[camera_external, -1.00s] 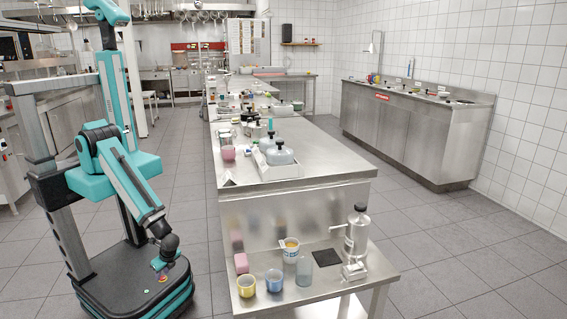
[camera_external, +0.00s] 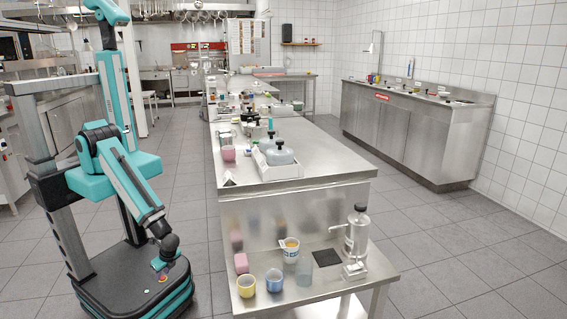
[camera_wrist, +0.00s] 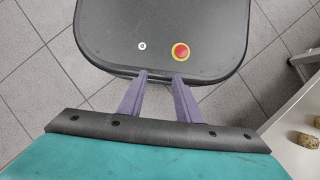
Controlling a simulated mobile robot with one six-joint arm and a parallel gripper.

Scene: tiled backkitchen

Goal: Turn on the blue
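Several things on the low steel table show blue in the external view: a blue cup (camera_external: 274,282), a blue-grey glass (camera_external: 304,270) and a white cup with blue marking (camera_external: 291,253). I cannot tell which of these, if any, is the blue one named. My gripper (camera_wrist: 159,78) points down over my own base, left of the table and apart from it. Its two purple-grey fingers stand apart with nothing between them. In the external view, the dark wrist end (camera_external: 168,243) shows but the fingers are too small to make out.
A higher steel counter (camera_external: 325,165) behind holds a white tray (camera_external: 283,175) and a pink cup (camera_external: 228,153).

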